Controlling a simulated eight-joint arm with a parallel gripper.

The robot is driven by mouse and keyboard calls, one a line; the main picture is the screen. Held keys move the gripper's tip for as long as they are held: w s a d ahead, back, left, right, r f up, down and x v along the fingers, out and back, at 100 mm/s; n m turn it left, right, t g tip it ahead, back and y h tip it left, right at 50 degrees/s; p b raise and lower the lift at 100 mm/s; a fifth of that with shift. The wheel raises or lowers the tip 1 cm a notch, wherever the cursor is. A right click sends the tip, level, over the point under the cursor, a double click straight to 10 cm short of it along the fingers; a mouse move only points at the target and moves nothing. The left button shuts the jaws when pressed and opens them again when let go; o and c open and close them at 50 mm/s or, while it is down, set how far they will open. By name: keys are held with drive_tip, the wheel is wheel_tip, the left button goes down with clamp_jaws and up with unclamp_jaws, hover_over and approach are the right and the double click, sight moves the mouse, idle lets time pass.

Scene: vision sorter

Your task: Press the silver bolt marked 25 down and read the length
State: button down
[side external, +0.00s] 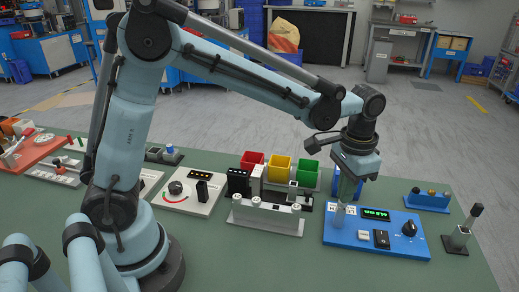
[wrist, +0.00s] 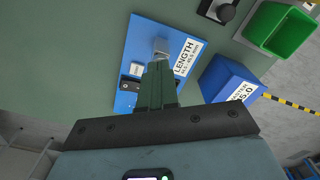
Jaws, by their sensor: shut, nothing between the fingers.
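The blue length panel (side external: 340,241) stands at the right of the bench, with a lit green display (side external: 376,213) too small to read. In the wrist view the panel (wrist: 133,45) carries a white LENGTH label (wrist: 187,58). A silver post-like piece (side external: 340,217) stands on its left part, and it also shows in the wrist view (wrist: 161,47). I see no 25 marking on it. My gripper (side external: 344,201) is shut and empty, pointing down right over this piece; its fingertips (wrist: 157,65) overlap it in the wrist view. Whether they touch it I cannot tell.
The panel also has a white button (side external: 363,235), a black switch (side external: 381,239) and a black knob (side external: 409,228). A blue box (wrist: 228,78) with a partly hidden white label stands behind. Red, yellow (side external: 279,168) and green bins and a grey rack (side external: 266,218) are to the left.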

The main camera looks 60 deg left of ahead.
wheel_tip(320, 180, up, 7)
idle(0.9)
drive_tip(key=shift+r, duration=0.1)
drive_tip(key=c, duration=1.8)
unclamp_jaws()
